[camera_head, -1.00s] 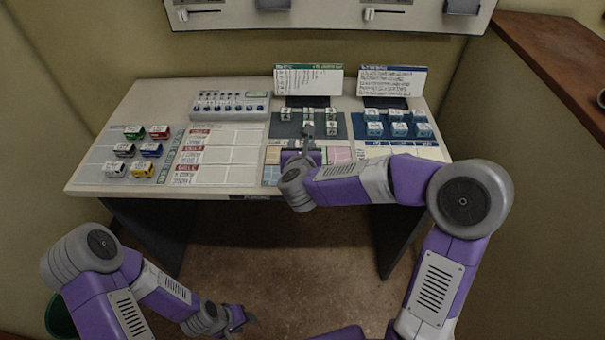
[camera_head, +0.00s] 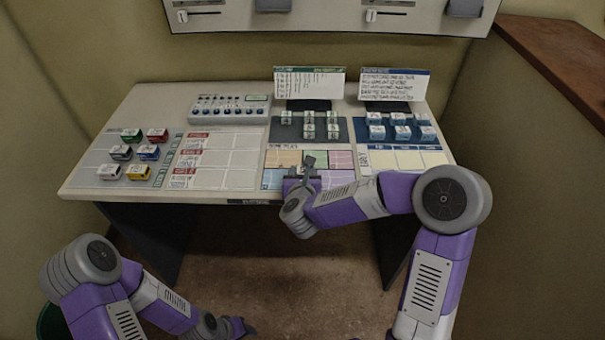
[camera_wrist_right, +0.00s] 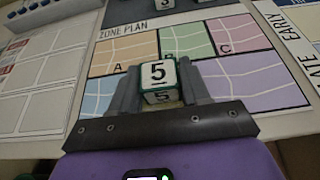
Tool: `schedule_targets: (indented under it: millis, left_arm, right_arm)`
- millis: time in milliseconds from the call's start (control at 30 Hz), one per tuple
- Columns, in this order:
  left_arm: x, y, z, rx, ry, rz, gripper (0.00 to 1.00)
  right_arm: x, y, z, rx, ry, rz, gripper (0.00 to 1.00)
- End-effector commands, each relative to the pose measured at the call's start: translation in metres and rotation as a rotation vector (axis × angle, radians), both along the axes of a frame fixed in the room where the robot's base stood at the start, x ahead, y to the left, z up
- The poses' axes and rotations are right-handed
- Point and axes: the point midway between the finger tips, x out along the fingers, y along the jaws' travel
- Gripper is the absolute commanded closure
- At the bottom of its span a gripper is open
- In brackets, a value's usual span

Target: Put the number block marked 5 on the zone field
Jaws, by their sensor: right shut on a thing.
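The number block marked 5 (camera_wrist_right: 158,74) is a white cube with green edges, held between the fingers of my right gripper (camera_wrist_right: 158,88). In the head view the right gripper (camera_head: 308,164) is over the zone plan (camera_head: 343,160), and the block is hard to make out there.
Several number blocks (camera_head: 332,117) stand on a dark tray behind the plan. Blue-and-white blocks (camera_head: 399,131) stand right of it, coloured blocks (camera_head: 134,136) at the desk's left. Two upright cards (camera_head: 310,81) stand behind. A switch panel (camera_head: 228,108) lies behind the log sheet (camera_head: 215,155).

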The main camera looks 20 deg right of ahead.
Motion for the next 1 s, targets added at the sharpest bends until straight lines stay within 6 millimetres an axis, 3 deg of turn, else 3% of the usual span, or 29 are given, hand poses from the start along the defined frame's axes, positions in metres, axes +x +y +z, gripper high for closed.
schedule_targets:
  millis: [67, 100, 233, 667, 1000]
  left_arm:
    - [0.0, 0.0, -0.004, 0.0, 0.0, 0.0, 0.57]
    - [0.0, 0.0, -0.004, 0.0, 0.0, 0.0, 0.57]
    - [0.0, 0.0, -0.003, 0.0, 0.0, 0.0, 0.57]
    - [0.0, 0.0, 0.005, 0.0, 0.0, 0.0, 0.57]
    - [0.0, 0.0, 0.015, 0.0, 0.0, 0.0, 0.57]
  right_arm:
    - [0.0, 0.0, -0.004, 0.0, 0.0, 0.0, 0.83]
    - [0.0, 0.0, -0.003, 0.0, 0.001, 0.0, 0.49]
    - [0.0, 0.0, -0.002, 0.0, 0.001, 0.0, 0.3]
    - [0.0, 0.0, 0.004, 0.0, 0.001, 0.0, 0.29]
    - [-0.065, 0.02, 0.032, -0.002, -0.002, 0.004, 0.29]
